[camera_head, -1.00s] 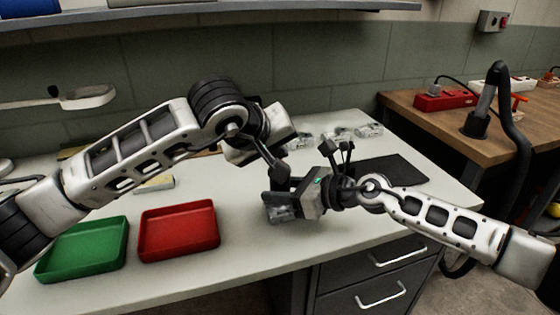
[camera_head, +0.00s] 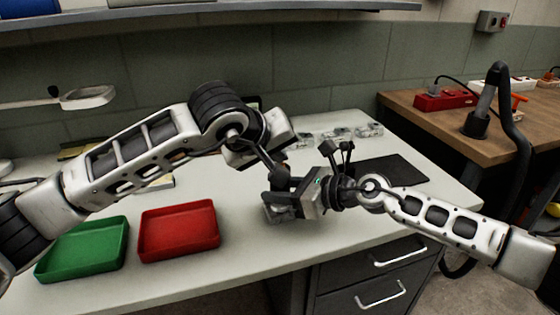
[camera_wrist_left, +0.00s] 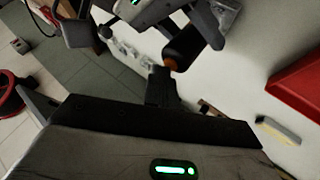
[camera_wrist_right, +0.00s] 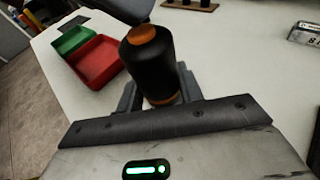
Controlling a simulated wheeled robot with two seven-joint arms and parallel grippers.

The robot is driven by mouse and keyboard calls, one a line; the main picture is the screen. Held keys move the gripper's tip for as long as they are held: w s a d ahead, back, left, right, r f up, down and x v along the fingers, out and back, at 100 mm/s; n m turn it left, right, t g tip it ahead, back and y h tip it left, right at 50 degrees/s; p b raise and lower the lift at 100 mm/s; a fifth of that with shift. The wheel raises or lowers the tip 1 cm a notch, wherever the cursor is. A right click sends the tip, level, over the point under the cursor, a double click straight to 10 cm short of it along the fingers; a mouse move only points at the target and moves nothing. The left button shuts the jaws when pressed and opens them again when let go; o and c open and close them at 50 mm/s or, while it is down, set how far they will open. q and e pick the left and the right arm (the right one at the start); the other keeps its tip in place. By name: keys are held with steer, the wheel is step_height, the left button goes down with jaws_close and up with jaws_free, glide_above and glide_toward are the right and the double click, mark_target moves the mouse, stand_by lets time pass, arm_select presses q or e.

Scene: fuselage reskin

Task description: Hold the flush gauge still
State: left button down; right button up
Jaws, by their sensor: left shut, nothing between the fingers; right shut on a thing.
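A black cylinder with an orange band, which I take to be the flush gauge, stands between the fingers of my right gripper (camera_wrist_right: 155,88) in the right wrist view; its black body (camera_wrist_right: 150,65) is plain there. My right gripper (camera_head: 283,192) is shut on it above the white table. The cylinder also shows in the left wrist view (camera_wrist_left: 188,45), its orange end facing my left gripper (camera_wrist_left: 163,86). My left gripper (camera_head: 272,164) is shut and empty, its tips close to that end. I cannot tell whether they touch. In the head view the cylinder is small and partly hidden by the grippers.
A red tray (camera_head: 178,252) and a green tray (camera_head: 82,272) are at the left front. A dark mat (camera_head: 402,172) lies at right. Several small clear parts (camera_head: 335,134) sit at the back.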

arm_select(q)
steer(key=shift+r, duration=0.85)
steer(key=shift+r, duration=2.55)
arm_select(e)
steer(key=o, duration=1.2)
steer(key=shift+o, duration=0.2)
